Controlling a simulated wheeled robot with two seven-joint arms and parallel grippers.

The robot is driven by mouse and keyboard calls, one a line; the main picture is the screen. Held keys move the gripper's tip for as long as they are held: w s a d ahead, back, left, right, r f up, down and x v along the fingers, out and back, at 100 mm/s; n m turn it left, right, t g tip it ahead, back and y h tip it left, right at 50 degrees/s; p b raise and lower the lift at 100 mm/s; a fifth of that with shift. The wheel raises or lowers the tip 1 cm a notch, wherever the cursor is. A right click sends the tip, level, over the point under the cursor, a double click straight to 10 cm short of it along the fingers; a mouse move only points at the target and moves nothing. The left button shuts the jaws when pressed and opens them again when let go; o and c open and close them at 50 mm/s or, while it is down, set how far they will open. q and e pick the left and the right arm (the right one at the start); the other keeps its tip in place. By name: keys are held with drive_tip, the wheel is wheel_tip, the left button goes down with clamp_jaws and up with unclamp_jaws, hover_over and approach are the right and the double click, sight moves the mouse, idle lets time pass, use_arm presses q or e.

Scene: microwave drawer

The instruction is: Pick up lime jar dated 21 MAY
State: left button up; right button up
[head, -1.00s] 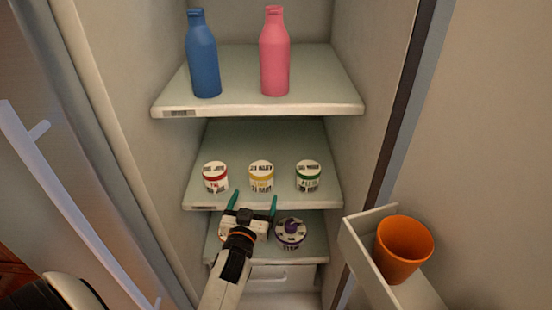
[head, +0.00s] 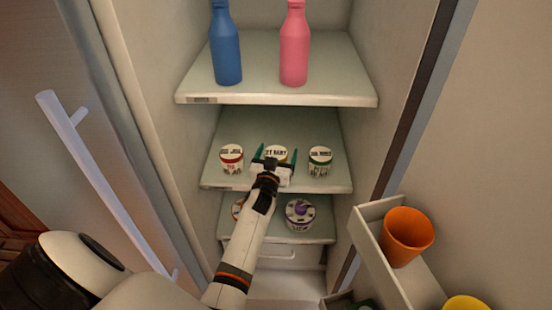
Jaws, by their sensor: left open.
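Three jars stand in a row on the middle fridge shelf (head: 215,184). The middle jar (head: 276,150) has a pale top, and its small print looks like a date, but I cannot read it surely. Its yellowish band is mostly hidden by my left gripper (head: 277,155). That gripper is open, with its two teal fingers on either side of the middle jar in this view; I cannot tell whether they touch it. A red-banded jar (head: 232,158) stands to the left and a green-banded jar (head: 320,161) to the right. My right gripper is not in view.
On the shelf above stand a blue bottle (head: 226,50) and a pink bottle (head: 294,50). Below are a purple-topped jar (head: 299,214) and another jar (head: 237,209), partly hidden by my arm. A door bin at right holds an orange cup (head: 407,238).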

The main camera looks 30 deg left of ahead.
use_arm(q)
drive_tip(key=shift+w+a, duration=0.1)
drive_tip(key=shift+w, duration=0.15)
drive_tip(key=shift+s, duration=0.15)
drive_tip(key=shift+c, duration=1.1)
drive_tip(key=c, duration=1)
drive_tip(key=shift+o, duration=0.2)
drive_tip(key=shift+r, duration=0.1)
